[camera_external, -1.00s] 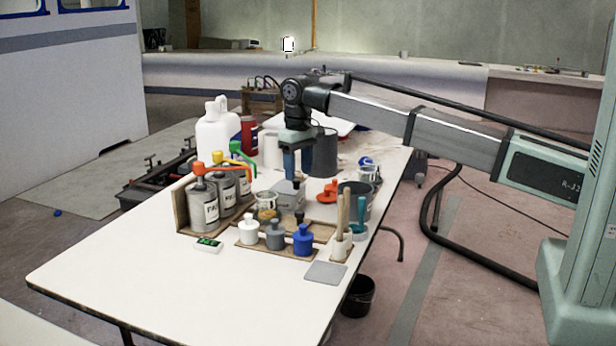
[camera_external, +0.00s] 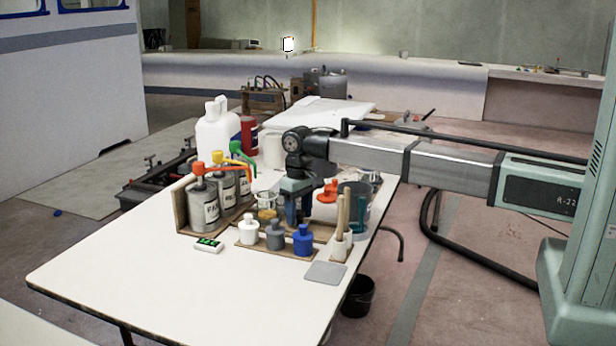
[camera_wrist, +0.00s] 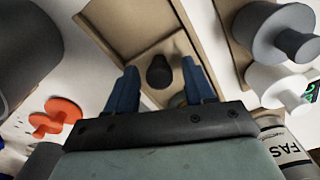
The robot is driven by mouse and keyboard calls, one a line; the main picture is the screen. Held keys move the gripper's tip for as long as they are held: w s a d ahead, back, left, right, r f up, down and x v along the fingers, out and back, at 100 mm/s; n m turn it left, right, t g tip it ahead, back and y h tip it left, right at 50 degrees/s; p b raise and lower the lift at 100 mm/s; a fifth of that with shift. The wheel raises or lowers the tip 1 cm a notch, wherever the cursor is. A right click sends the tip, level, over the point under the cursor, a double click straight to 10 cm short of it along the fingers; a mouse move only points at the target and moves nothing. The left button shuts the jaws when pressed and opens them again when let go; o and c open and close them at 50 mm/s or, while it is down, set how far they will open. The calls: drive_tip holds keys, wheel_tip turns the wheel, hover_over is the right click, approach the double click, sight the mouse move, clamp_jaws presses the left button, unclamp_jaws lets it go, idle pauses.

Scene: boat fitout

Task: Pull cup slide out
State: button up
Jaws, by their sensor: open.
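My gripper (camera_external: 297,212) is low over the crowded part of the table, behind the row of white, grey and blue capped bottles. In the wrist view my gripper (camera_wrist: 158,76) is open, with its two blue fingers on either side of a dark round knob (camera_wrist: 159,70). The knob stands on a pale panel framed by tan wood strips, probably the cup slide. I cannot tell whether the fingers touch it. In the outside view the gripper hides the knob and most of the slide.
Grey pump bottles (camera_external: 212,205) stand left of my gripper. The white (camera_external: 248,231), grey (camera_external: 275,237) and blue (camera_external: 303,241) bottles stand in front. An orange-red object (camera_external: 327,191), a dark pot (camera_external: 354,200) and a stick holder (camera_external: 341,243) are at right. The table's front left (camera_external: 150,270) is clear.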

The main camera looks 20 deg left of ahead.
drive_tip(key=shift+f, duration=0.45)
clamp_jaws()
idle(0.3)
